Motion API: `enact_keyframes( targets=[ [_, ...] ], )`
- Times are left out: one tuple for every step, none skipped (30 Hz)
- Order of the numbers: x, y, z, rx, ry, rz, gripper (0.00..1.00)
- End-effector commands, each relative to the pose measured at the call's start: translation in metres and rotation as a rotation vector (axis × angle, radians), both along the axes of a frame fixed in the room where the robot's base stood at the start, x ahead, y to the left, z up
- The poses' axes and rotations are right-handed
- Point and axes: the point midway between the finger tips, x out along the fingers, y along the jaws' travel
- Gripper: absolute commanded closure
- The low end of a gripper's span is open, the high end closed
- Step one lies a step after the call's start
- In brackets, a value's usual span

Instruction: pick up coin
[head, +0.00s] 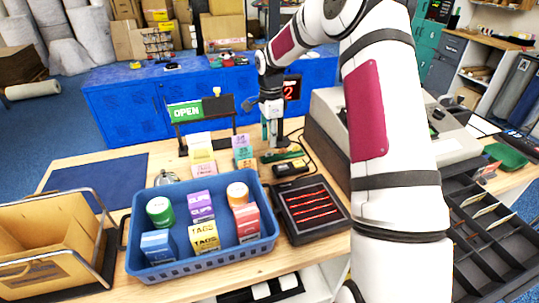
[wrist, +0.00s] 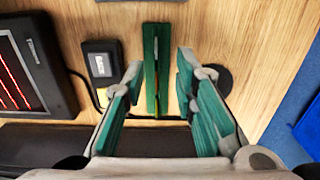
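I cannot make out a coin in either view. My gripper (wrist: 159,76) is open, with its teal-padded fingers spread apart and nothing held between them. In the head view my gripper (head: 271,135) points down over the back of the wooden counter. A long green object (wrist: 150,62) lies on the counter between and beyond the fingertips in the wrist view. It also shows in the head view (head: 281,156), just below my gripper. My fingers and the green object hide part of the counter.
A small black box (wrist: 101,62) with a cord lies left of the fingers. Beside it is a dark tray with red lines (head: 312,208). A blue basket (head: 200,268) of small goods, an OPEN sign (head: 186,112) and an open cash drawer (head: 490,240) stand around.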

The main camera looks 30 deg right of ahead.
Motion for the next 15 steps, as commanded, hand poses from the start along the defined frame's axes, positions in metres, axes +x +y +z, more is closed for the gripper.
enact_keyframes(
  targets=[
    [-0.002, 0.000, -0.006, 0.003, 0.004, 0.000, 0.74],
    [-0.004, 0.000, -0.009, 0.002, 0.005, 0.000, 0.74],
    [-0.005, 0.000, -0.015, 0.003, 0.005, -0.001, 0.74],
    [-0.006, -0.001, -0.020, 0.003, 0.005, 0.000, 0.74],
    [-0.007, -0.001, -0.024, 0.004, 0.004, 0.000, 0.74],
    [-0.008, -0.001, -0.030, 0.004, 0.005, -0.001, 0.74],
    [-0.007, -0.001, -0.034, 0.003, 0.005, 0.000, 0.74],
    [-0.006, -0.001, -0.038, 0.003, 0.004, 0.000, 0.74],
    [-0.006, 0.000, -0.042, 0.002, 0.003, 0.000, 0.74],
    [-0.005, 0.000, -0.045, 0.002, 0.003, 0.000, 0.74],
    [-0.005, 0.000, -0.046, 0.001, 0.002, 0.000, 0.74],
    [-0.005, 0.000, -0.048, 0.001, 0.002, -0.001, 0.74],
    [-0.005, 0.000, -0.049, 0.001, 0.002, -0.001, 0.74],
    [-0.005, 0.000, -0.050, 0.001, 0.001, 0.000, 0.74],
    [-0.004, -0.001, -0.050, 0.000, 0.001, 0.000, 0.74]
  ],
)
